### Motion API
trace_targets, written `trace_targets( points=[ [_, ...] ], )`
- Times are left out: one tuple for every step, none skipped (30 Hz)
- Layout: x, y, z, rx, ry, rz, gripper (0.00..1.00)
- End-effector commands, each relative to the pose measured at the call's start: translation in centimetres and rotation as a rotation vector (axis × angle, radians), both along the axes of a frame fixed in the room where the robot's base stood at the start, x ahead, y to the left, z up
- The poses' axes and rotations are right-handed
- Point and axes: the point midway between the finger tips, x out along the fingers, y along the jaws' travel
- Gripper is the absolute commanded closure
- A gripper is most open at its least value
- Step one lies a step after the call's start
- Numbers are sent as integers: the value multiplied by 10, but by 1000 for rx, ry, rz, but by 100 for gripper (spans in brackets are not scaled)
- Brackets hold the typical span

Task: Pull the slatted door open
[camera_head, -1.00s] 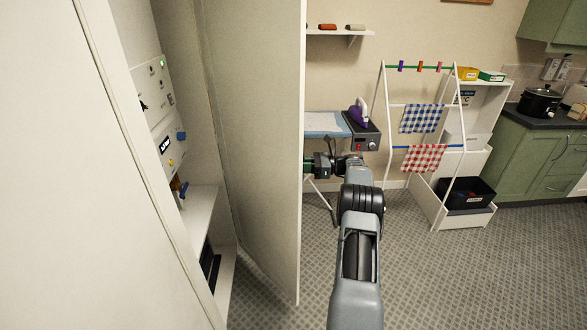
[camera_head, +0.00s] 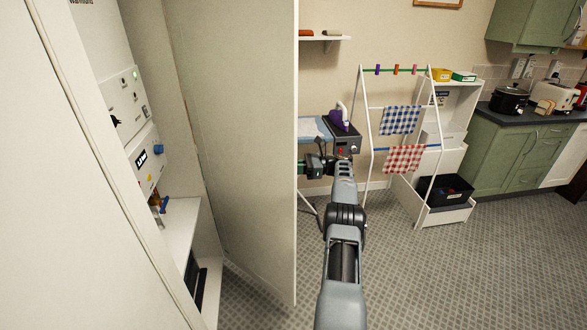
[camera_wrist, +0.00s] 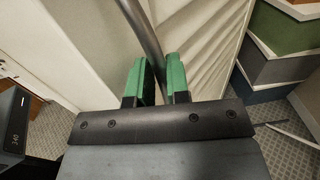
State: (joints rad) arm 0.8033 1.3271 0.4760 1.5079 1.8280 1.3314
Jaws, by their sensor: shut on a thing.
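The door (camera_head: 235,130) stands ajar in the head view, its plain inner face toward me and its free edge near the picture's middle. Its slatted outer face (camera_wrist: 200,40) shows in the wrist view. A grey metal bar handle (camera_wrist: 139,22) runs along that face. My gripper (camera_wrist: 160,78) is shut on the handle, with a green finger on each side of it. In the head view my gripper (camera_head: 305,167) is at the far side of the door's free edge, and the handle is hidden behind the door.
Inside the cupboard are a control panel (camera_head: 128,103) and a white shelf (camera_head: 178,232). Beyond the door stand an ironing board (camera_head: 311,128), a drying rack (camera_head: 367,140) with checked cloths, and green cabinets (camera_head: 515,155). The patterned floor (camera_head: 440,270) at right is clear.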

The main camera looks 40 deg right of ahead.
Motion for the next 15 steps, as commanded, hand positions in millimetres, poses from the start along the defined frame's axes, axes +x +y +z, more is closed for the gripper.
trace_targets(
  points=[
    [1, 1, 2, -1, -3, -1, 100],
    [1, 1, 2, -1, -3, -1, 100],
    [1, 1, 2, -1, -3, -1, 100],
    [1, 1, 2, -1, -3, -1, 100],
    [1, 1, 2, -1, -3, -1, 83],
    [1, 1, 2, -1, -3, -1, 79],
    [1, 1, 2, -1, -3, -1, 76],
    [1, 1, 2, -1, -3, -1, 73],
    [1, 0, 1, 0, -2, -1, 69],
    [1, 0, 1, 0, -2, -1, 66],
    [1, 0, 1, 0, -2, -2, 64],
    [0, 0, 1, 0, -2, -2, 60],
    [0, 0, 1, 0, -2, -2, 60],
    [0, 0, 1, 0, -2, -2, 60],
    [0, 0, 1, 0, -2, -1, 60]
  ],
)
